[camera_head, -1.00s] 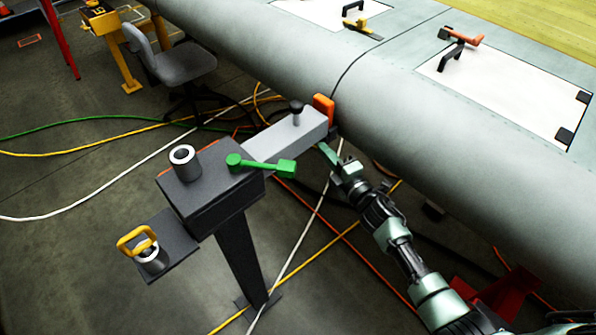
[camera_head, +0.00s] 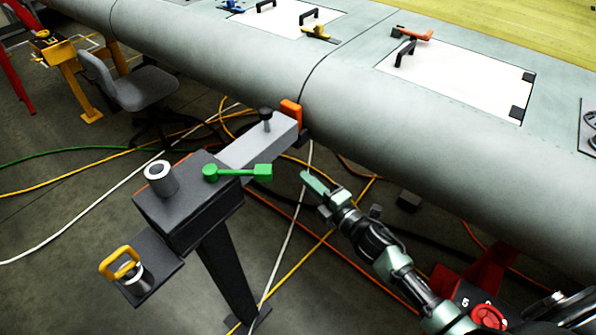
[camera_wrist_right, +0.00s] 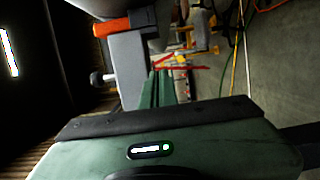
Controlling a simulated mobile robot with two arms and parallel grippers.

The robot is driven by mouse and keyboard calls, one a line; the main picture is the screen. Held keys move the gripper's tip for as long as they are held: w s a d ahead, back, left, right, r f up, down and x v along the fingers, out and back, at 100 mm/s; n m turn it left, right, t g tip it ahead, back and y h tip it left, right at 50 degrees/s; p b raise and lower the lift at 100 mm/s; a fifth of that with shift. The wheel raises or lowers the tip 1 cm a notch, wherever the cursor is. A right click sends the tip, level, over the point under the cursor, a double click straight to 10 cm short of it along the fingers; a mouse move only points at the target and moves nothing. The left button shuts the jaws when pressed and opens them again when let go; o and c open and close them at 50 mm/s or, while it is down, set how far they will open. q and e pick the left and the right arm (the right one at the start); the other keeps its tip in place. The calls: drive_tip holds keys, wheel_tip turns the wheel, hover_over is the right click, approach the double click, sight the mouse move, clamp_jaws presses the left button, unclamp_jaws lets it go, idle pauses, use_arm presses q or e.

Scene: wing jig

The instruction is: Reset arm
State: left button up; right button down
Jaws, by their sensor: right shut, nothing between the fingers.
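My right gripper (camera_head: 308,178) is shut and empty. In the head view it is just right of the jig stand (camera_head: 190,205), below the wing's rounded front edge, apart from both. The stand has a green lever (camera_head: 240,172), a grey arm (camera_head: 255,145) with a black knob, and an orange pad (camera_head: 291,112) at the wing. In the right wrist view my green closed fingers (camera_wrist_right: 157,88) point away from the camera, with the orange pad (camera_wrist_right: 112,27) and the grey arm (camera_wrist_right: 128,60) to their upper left. My left gripper is not in view.
The wing (camera_head: 340,90) runs across the back, carrying white panels (camera_head: 455,80) with handles. A grey chair (camera_head: 140,88) stands at left. A yellow-handled pin (camera_head: 120,264) sits on the stand's lower shelf. Cables (camera_head: 60,235) cross the floor. A red support (camera_head: 475,275) stands at lower right.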

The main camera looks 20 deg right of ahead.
drive_tip(key=s+d+f+m+g+h, duration=0.2)
drive_tip(key=s+f+m, duration=0.3)
drive_tip(key=f, duration=0.6)
drive_tip(key=s+d+f+m+g+h, duration=0.25)
drive_tip(key=s+f, duration=0.45)
drive_tip(key=f, duration=0.4)
drive_tip(key=s+d+f+m+g+h, duration=0.25)
drive_tip(key=s+f+m, duration=0.3)
drive_tip(key=f, duration=0.65)
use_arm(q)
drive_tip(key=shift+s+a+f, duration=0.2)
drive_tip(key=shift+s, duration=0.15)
use_arm(e)
drive_tip(key=s+f+m+g, duration=0.2)
drive_tip(key=s+f+g, duration=0.1)
drive_tip(key=s, duration=0.7)
drive_tip(key=s+a+f+m+g, duration=0.1)
drive_tip(key=s+f+m+g, duration=0.1)
drive_tip(key=s+f, duration=0.4)
drive_tip(key=s+f+m+g, duration=0.3)
drive_tip(key=s+f, duration=0.2)
drive_tip(key=s, duration=1)
drive_tip(key=shift+s+a+f+g, duration=0.15)
drive_tip(key=shift+s+f+g, duration=0.05)
drive_tip(key=shift+s+g, duration=0.15)
